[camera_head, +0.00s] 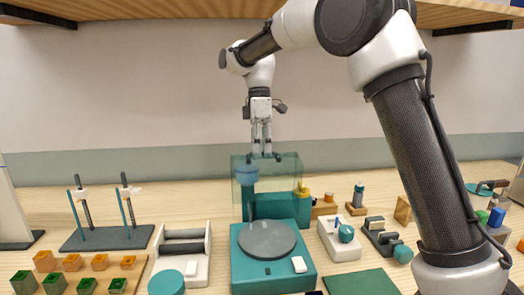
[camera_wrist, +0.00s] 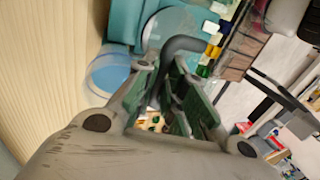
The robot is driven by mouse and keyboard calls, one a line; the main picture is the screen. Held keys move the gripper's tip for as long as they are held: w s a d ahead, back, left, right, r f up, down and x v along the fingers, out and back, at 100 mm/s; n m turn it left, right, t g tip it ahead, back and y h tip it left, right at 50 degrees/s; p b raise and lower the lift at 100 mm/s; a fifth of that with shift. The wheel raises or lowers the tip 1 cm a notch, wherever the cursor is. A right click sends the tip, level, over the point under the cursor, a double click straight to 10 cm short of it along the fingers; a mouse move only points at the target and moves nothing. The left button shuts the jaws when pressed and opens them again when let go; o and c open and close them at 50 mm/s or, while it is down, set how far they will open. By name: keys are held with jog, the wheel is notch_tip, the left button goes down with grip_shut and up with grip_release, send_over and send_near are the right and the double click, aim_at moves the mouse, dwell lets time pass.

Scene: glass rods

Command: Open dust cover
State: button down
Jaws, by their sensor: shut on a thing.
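The dust cover (camera_head: 283,172) is a clear greenish box shape at the back of a teal machine (camera_head: 240,270) with a round grey plate (camera_head: 267,238). The cover stands up behind the plate, leaving the plate uncovered in the head view. My gripper (camera_head: 262,154) points down at the cover's top edge. In the wrist view, my gripper (camera_wrist: 168,88) has its green-padded fingers around a dark curved handle (camera_wrist: 183,44). The handle's join to the cover is hard to make out there. A blue round part (camera_head: 246,172) shows at the cover's left side.
A grey-and-white roller holder (camera_head: 183,250) stands beside the machine. A white block device (camera_head: 338,240) and a green mat (camera_head: 360,283) lie to its right.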

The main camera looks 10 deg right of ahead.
jog(key=shift+f, duration=0.2)
jog(key=c, duration=1.5)
grip_release()
jog(key=shift+r, duration=0.1)
jog(key=v, duration=1.2)
